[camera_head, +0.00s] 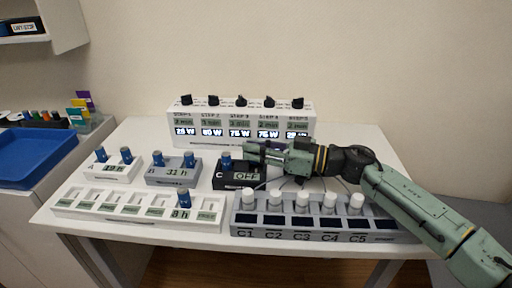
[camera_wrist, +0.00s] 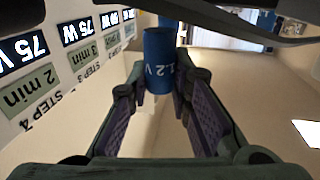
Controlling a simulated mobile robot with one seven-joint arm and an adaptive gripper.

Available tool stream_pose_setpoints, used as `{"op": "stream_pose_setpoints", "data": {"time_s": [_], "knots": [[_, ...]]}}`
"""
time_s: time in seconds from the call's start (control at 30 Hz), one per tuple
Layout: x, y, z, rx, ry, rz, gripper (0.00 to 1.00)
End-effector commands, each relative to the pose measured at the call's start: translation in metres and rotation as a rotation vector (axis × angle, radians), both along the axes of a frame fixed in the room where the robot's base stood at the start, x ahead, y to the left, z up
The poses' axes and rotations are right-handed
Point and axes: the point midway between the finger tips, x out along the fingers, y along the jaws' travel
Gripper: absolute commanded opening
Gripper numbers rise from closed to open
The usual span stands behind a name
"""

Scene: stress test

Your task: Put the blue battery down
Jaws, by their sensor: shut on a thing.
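In the wrist view, a blue battery (camera_wrist: 159,62) marked "1.2 V" sits between the fingertips of my gripper (camera_wrist: 158,98), which is shut on it. The held battery is hard to make out in that view. Another blue battery shape (camera_head: 226,160) shows at the charger's left end, just left of the fingertips; I cannot tell whether it is the held one.
Blue batteries stand in the white charger (camera_head: 97,173), the grey charger (camera_head: 152,180) and the white slotted tray (camera_head: 75,209). A grey rack (camera_head: 310,234) with several white-capped cylinders stands in front of my arm. A step panel (camera_head: 240,137) with knobs stands behind. A blue bin (camera_head: 35,160) is at left.

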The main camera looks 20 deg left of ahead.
Motion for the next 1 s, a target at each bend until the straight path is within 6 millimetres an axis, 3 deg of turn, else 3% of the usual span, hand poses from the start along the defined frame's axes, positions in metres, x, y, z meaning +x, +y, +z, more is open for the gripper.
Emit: {"op": "stream_pose_setpoints", "data": {"time_s": [0.5, 0.53, 0.8, 1.0], "knots": [[0.000, 0.000, -0.014, -0.002, 0.002, 0.001, 0.00], [0.000, 0.000, -0.014, -0.002, 0.003, 0.001, 0.21], [-0.001, 0.000, -0.016, -0.004, 0.005, 0.002, 0.39], [-0.001, 0.000, -0.017, -0.004, 0.005, 0.003, 0.39]]}}
